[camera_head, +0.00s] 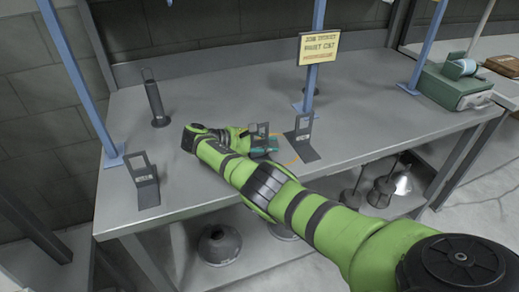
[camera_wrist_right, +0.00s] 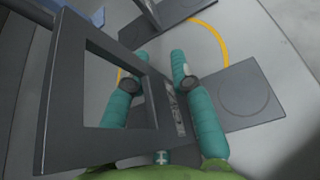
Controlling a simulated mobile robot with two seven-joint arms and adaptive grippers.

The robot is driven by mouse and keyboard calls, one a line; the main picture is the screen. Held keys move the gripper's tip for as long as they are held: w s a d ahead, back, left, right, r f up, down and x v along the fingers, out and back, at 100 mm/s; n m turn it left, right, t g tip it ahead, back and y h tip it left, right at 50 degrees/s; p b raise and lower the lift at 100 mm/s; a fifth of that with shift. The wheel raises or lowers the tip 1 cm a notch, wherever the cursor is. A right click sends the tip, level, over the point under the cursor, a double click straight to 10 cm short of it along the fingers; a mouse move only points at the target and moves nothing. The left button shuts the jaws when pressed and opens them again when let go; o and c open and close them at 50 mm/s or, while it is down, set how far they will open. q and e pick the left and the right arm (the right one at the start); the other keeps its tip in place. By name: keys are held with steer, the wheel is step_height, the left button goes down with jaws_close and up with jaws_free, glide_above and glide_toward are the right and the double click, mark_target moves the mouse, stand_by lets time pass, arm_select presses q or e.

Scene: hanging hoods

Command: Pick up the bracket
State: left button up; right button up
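A dark grey bracket with a square window (camera_head: 259,129) shows at the end of my right arm in the head view, its lower part hidden. In the right wrist view the bracket (camera_wrist_right: 60,100) is large and close, its labelled strip lying between the teal fingers. My right gripper (camera_head: 265,147) is low over the table; in the wrist view its fingers (camera_wrist_right: 160,68) are apart, one seen through the window, the other beside the strip. I cannot tell whether they touch it. My left gripper is not in view.
A second bracket (camera_head: 303,135) stands just right of the gripper, another (camera_head: 146,182) at the table's (camera_head: 220,80) front left. A dark upright post (camera_head: 155,103) stands behind. Blue posts (camera_head: 316,70) rise from the table. A green case (camera_head: 455,88) sits at the right. The back middle is clear.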

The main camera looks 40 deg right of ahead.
mark_target(267, 132)
steer(key=shift+a, duration=0.1)
jaws_close()
steer(key=shift+r, duration=0.1)
steer(key=shift+r, duration=0.25)
step_height(267, 132, up, 4)
steer(key=shift+w+p, duration=0.1)
steer(key=shift+p, duration=0.85)
steer(key=s+d+r+p, duration=0.5)
steer(key=s+r+p, duration=0.1)
steer(key=s+p, duration=0.4)
steer(key=shift+s+r, duration=0.2)
steer(key=shift+s, duration=0.15)
